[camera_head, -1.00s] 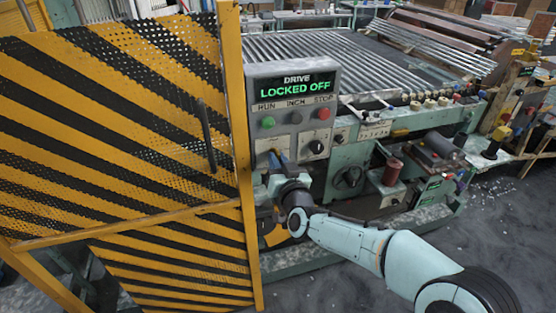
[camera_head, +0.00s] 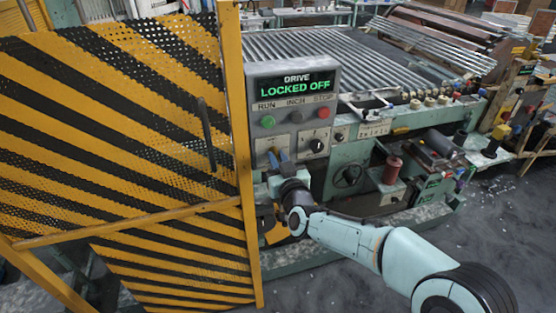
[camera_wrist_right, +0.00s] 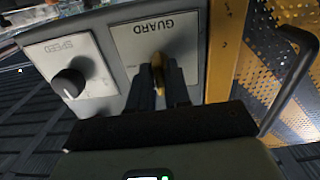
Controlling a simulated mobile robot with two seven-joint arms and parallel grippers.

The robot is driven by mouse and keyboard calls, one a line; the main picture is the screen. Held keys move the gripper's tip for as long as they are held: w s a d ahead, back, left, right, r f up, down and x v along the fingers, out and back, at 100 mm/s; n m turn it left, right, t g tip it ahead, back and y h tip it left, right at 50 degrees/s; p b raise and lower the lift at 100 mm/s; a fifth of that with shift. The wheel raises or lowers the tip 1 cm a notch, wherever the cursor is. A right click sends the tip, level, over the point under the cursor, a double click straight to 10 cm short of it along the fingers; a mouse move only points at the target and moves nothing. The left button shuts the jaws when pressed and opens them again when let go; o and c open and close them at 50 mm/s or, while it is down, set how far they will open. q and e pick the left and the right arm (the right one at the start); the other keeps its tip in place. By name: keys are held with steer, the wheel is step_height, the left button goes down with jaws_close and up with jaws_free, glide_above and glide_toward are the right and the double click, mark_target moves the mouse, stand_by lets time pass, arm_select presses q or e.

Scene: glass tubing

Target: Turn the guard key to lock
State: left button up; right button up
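The guard key (camera_wrist_right: 158,75) is a brass-coloured piece on the white plate marked GUARD (camera_wrist_right: 185,32) in the right wrist view. My right gripper (camera_wrist_right: 159,82) has its two dark fingers close on either side of the key, and it looks shut on it. In the head view my right gripper (camera_head: 279,156) reaches the lower left of the grey control panel (camera_head: 262,89), and its hand hides the key there. My left gripper is not in view.
A yellow-and-black striped guard door (camera_head: 110,120) with a dark handle (camera_head: 206,135) stands left of the panel. Green, grey and red buttons sit under the display. The speed knob (camera_wrist_right: 67,84) is beside the GUARD plate. Glass tubes (camera_head: 330,55) lie behind the panel.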

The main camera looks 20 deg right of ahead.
steer(key=shift+o, duration=1)
steer(key=s+b, duration=0.1)
steer(key=s, duration=1.2)
steer(key=shift+s+d, duration=0.2)
steer(key=shift+d, duration=0.05)
